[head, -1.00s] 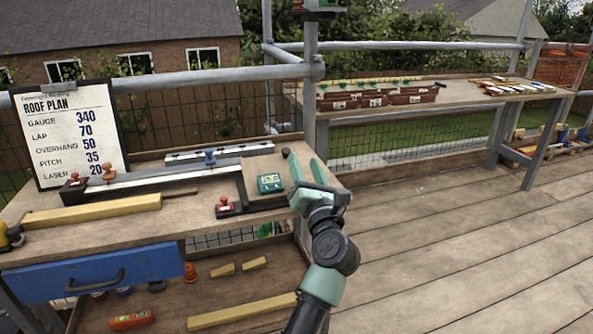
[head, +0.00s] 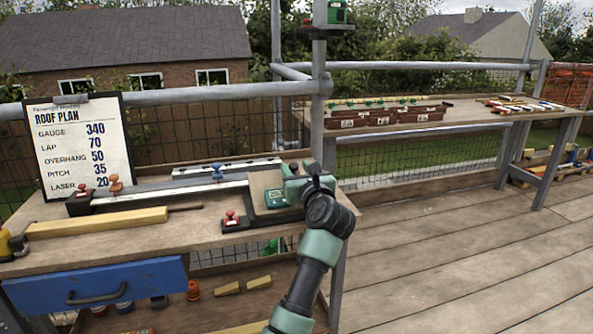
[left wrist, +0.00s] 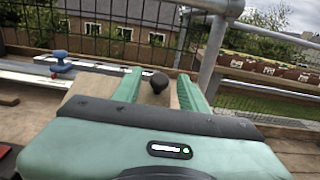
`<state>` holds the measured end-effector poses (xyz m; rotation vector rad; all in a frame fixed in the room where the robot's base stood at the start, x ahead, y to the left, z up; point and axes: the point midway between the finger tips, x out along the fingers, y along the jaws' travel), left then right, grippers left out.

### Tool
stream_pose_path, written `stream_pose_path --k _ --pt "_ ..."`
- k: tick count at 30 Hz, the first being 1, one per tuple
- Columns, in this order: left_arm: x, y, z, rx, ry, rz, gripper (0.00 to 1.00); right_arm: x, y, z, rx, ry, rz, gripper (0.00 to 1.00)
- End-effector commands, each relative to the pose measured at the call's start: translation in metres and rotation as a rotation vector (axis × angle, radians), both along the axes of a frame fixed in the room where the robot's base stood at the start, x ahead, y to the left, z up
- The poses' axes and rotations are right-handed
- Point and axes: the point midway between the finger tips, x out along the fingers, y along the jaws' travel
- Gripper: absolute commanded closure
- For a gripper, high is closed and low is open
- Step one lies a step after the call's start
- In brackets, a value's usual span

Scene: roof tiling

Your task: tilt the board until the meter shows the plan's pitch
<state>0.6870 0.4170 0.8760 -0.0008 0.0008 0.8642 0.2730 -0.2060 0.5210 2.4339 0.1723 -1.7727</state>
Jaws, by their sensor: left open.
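The tan tilting board (head: 262,183) stands on the right part of the workbench, its face sloped. A small green meter (head: 275,198) sits on its lower part; its digits are too small to read surely. The roof plan (head: 82,150) on a clipboard at left lists pitch 35. My left gripper (head: 298,170) is at the board's right side, covering part of it. In the left wrist view its two green fingers are open, with a round black knob (left wrist: 159,82) between them, not clasped. My right gripper is not in view.
A red-based stop (head: 232,221) and a long metal rail (head: 150,192) lie left of the board. A yellow wood strip (head: 95,223) lies nearer. A scaffold post (head: 318,100) rises behind the gripper. The deck at right is clear.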

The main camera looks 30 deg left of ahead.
Motion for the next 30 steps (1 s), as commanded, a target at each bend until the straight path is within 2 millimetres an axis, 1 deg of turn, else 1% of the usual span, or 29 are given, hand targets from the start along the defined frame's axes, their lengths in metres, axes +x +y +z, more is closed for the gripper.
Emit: stream_pose_path --k 5,8,9,10,30 --pt "0.0001 -0.0001 0.0002 0.000 0.000 0.000 0.58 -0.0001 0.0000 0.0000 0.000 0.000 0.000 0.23" --pt "0.0000 -0.0001 0.0002 0.000 0.000 0.000 0.83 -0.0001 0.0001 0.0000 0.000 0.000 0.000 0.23" --pt "0.0000 -0.0003 0.0001 0.000 0.000 0.000 0.94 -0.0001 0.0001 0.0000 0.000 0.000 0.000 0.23" --pt "0.0000 -0.0003 0.0001 0.000 0.000 0.000 1.00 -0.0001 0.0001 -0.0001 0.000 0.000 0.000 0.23" --pt "0.0000 -0.0006 -0.0005 0.000 0.001 0.000 1.00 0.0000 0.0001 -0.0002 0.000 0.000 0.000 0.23"
